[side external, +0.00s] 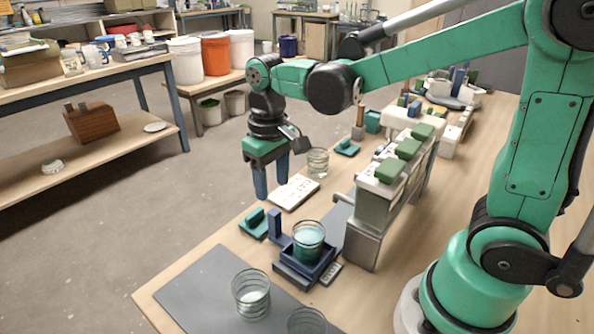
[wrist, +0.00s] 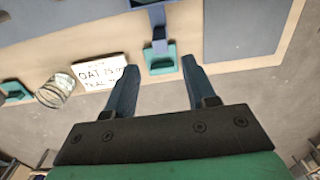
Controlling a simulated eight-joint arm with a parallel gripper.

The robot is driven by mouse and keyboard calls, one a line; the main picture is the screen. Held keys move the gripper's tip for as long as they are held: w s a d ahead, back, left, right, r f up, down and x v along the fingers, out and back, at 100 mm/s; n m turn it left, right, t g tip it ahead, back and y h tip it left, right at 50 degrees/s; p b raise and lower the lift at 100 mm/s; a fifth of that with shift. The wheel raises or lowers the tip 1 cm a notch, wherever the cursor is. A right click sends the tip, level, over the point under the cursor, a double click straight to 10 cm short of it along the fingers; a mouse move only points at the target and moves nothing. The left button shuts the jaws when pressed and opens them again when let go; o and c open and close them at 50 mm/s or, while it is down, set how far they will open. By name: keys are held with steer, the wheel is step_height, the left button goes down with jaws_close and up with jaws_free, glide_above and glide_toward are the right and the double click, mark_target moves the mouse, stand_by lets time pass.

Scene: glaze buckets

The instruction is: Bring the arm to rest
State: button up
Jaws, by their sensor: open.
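My gripper (side external: 270,186) hangs near the bench's left edge in the side view, fingers pointing down, open, with nothing between them. In the wrist view its two blue fingers (wrist: 159,72) are spread apart, with floor and the bench edge beyond. A white card with black writing (side external: 292,193) lies on the bench just right of the fingers, and it also shows in the wrist view (wrist: 98,72). A glass with teal liquid (side external: 309,243) stands in a dark blue holder (side external: 296,270) in front of my gripper, apart from it.
Two clear glasses, one nearer (side external: 251,295) and one cut off by the frame (side external: 307,323), are at the grey mat (side external: 195,290). Another glass (side external: 317,162) stands behind the card. A rack with green blocks (side external: 385,205) stands to the right. Open floor lies left.

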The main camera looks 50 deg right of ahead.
steer(key=shift+r, duration=0.25)
steer(key=shift+s, duration=0.1)
steer(key=shift+s+d+r+t, duration=0.1)
steer(key=shift+s+r+t, duration=0.2)
steer(key=shift+t, duration=0.1)
steer(key=shift+s+d+r+t, duration=0.2)
steer(key=shift+s+t, duration=0.45)
steer(key=shift+t, duration=0.4)
steer(key=shift+s+d+r+t, duration=0.2)
steer(key=shift+s+t, duration=0.4)
steer(key=shift+t, duration=0.5)
steer(key=shift+s+d+r+t, duration=0.15)
steer(key=shift+s+d+t, duration=0.1)
steer(key=shift+s+t, duration=0.6)
